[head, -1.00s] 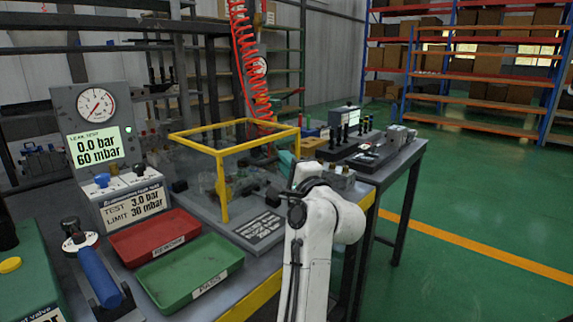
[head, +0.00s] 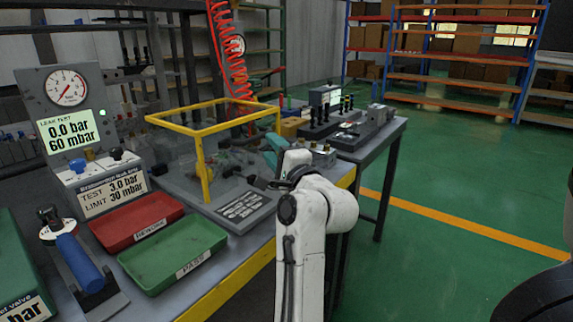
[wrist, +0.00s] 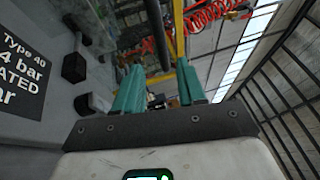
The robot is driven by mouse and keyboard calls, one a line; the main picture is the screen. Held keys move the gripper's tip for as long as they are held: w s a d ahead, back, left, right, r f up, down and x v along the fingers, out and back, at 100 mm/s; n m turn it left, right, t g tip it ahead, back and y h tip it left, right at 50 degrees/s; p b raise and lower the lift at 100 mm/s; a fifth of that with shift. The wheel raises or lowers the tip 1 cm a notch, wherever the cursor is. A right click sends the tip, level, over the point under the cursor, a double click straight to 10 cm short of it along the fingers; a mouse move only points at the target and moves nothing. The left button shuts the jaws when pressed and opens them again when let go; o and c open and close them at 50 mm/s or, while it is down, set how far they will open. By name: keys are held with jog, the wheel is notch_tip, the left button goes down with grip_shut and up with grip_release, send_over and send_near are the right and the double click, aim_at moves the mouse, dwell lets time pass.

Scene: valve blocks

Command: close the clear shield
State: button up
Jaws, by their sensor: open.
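The clear shield (head: 203,175) is a box-like yellow frame with see-through sides standing over the fixture on the bench. I cannot tell from its outline how far it is open. My gripper (head: 272,152) is just right of the shield's front right side in the head view, mostly hidden behind my white arm. In the wrist view my gripper (wrist: 158,76) shows two teal fingers, apart, with nothing held between them. A yellow bar of the shield (wrist: 179,28) rises beyond the fingers. A black knob (wrist: 75,67) lies left of them, near a dark label plate.
A red tray (head: 101,232) and a green tray (head: 132,274) lie in front of the fixture. A gauge panel (head: 30,85) stands left. A coiled red hose (head: 232,65) hangs behind. A second bench (head: 385,137) with a device stands right. Green floor right is clear.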

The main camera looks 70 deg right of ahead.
jog(key=v, duration=0.7)
jog(key=shift+s+a+b, duration=0.2)
jog(key=shift+b, duration=0.25)
jog(key=shift+f, duration=0.15)
